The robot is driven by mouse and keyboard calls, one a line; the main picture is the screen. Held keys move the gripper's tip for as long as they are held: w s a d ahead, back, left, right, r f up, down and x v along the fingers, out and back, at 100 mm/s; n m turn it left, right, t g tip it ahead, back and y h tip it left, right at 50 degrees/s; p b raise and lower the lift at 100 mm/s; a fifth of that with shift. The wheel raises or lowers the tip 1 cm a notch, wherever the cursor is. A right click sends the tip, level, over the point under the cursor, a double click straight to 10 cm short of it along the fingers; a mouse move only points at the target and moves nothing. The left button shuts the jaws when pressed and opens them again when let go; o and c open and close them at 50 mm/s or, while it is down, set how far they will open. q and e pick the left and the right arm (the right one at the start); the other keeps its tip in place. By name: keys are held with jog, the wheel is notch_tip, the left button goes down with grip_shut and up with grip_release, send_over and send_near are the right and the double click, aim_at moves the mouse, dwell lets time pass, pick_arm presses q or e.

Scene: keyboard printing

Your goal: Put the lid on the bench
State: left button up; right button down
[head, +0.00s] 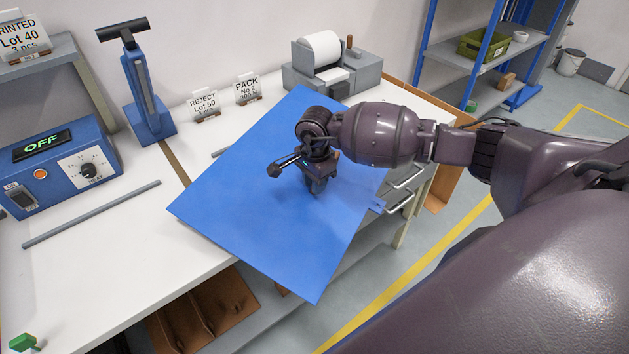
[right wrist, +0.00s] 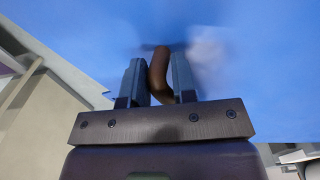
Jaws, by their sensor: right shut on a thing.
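The lid is a large flat blue sheet (head: 245,200) over the white bench (head: 95,285), turned at an angle, with its near corner out past the bench's front edge. My right gripper (head: 317,193) is above the middle of the lid. In the right wrist view its two fingers (right wrist: 159,78) are shut on the lid's brown curved handle (right wrist: 158,70). The blue lid face (right wrist: 235,60) fills most of that view. I cannot tell whether the lid touches the bench top. My left gripper is not in view.
A blue control box reading OFF (head: 60,165) and a grey bar (head: 95,213) are at left. A blue upright tool (head: 145,95), a REJECT sign (head: 204,104), a PACK sign (head: 248,89) and a paper-roll machine (head: 330,75) stand behind. The bench's front left is mostly clear.

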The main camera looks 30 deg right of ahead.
jog(key=shift+d, duration=0.1)
jog(key=c, duration=0.8)
grip_release()
jog(key=shift+f, duration=0.1)
jog(key=shift+c, duration=0.2)
jog(key=shift+r, duration=0.5)
notch_tip(320, 180, up, 7)
jog(key=p, duration=0.4)
